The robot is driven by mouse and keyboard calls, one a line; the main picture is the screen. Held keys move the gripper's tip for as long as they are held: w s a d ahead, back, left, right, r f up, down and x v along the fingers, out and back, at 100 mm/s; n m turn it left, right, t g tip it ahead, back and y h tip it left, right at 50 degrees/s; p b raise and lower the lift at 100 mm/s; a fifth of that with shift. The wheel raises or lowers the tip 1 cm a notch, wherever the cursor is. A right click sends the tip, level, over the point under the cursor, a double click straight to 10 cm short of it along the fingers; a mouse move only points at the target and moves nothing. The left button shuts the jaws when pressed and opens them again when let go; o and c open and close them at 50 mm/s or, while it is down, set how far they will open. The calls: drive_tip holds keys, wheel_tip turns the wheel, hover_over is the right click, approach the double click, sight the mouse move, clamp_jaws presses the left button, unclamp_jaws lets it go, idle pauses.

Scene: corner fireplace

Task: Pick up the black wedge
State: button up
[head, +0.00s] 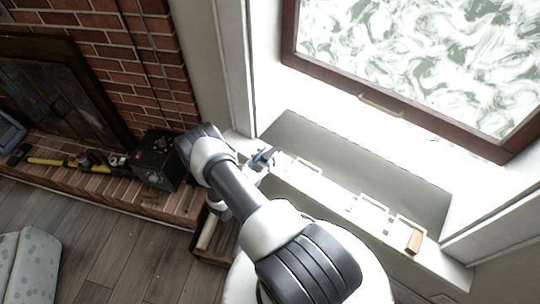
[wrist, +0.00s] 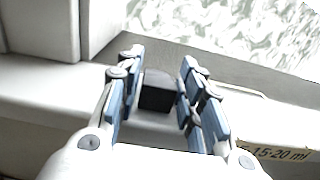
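The black wedge (wrist: 158,91) is a small dark block on the pale window sill in the wrist view. It shows between the two blue-padded fingers of my gripper (wrist: 160,76), with narrow gaps at its sides. The fingers are spread apart, and I see no clear contact with it. In the head view my gripper (head: 263,157) is over the left end of the sill. The wedge cannot be made out there, as the gripper and arm are in the way.
The window sill (head: 325,185) runs right below the window (head: 415,60), with a brown block (head: 414,242) at its right end. A wall corner (wrist: 95,25) stands close at left. A black box (head: 157,160) and tools sit on the brick hearth. A label (wrist: 280,154) shows at right.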

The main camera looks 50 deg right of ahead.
drive_tip(key=c, duration=0.6)
drive_tip(key=shift+r, duration=0.15)
wheel_tip(320, 180, up, 20)
drive_tip(key=p, duration=0.6)
drive_tip(key=shift+p, duration=0.35)
